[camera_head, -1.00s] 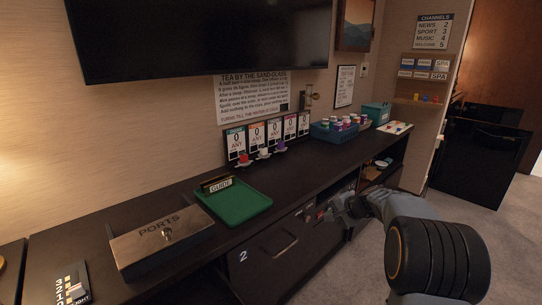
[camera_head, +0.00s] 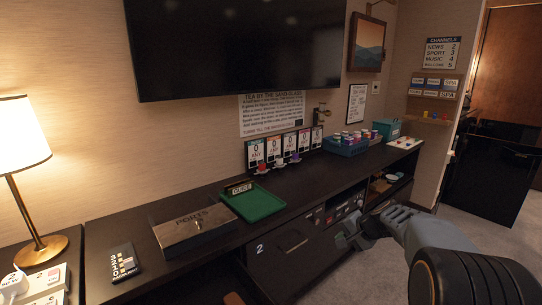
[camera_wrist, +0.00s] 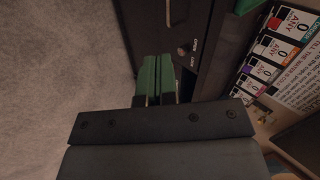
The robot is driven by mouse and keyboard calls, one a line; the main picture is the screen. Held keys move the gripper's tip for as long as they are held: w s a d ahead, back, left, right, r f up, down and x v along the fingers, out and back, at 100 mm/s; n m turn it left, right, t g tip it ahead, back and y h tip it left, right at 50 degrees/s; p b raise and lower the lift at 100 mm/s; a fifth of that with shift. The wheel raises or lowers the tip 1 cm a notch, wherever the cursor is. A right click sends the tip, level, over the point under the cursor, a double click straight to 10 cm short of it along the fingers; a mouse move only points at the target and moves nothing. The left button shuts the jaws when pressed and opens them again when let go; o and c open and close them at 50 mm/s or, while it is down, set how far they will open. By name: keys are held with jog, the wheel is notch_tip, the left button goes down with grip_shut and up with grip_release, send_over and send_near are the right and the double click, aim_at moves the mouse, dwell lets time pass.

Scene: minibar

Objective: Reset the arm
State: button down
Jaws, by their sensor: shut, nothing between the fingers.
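My gripper (camera_head: 343,242) is in front of the dark counter's lower cabinet, right of the drawer front marked 2, with my arm coming in from the lower right. In the wrist view, its two green fingers (camera_wrist: 157,75) lie side by side, shut and empty. It holds nothing. Carpet is to the left of the fingers in that view, and the dark cabinet is to the right.
The counter (camera_head: 312,184) bears a green tray (camera_head: 256,206), a PORTS box (camera_head: 192,229), a blue crate of capsules (camera_head: 346,146) and a teal box (camera_head: 386,129). A lit lamp (camera_head: 22,140) stands at left. Open carpet (camera_head: 398,270) lies in front.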

jog(key=s+a+r+n+g+h+p, duration=0.1)
jog(key=s+r+n+h+p, duration=0.1)
jog(key=s+r+p, duration=0.4)
jog(key=s+a+r+n+g+h+p, duration=0.1)
jog(key=s+a+r+n+p, duration=0.1)
jog(key=s+r+p, duration=0.5)
jog(key=s+a+r+n+h+p, duration=0.2)
jog(key=s+r+n+p, duration=0.2)
jog(key=s, duration=0.9)
notch_tip(320, 180, up, 3)
jog(key=p, duration=0.2)
jog(key=shift+s+a+n+g+h+p, duration=0.2)
jog(key=shift+n+g+h+p, duration=0.1)
jog(key=shift+g+p, duration=0.1)
jog(key=shift+f, duration=0.1)
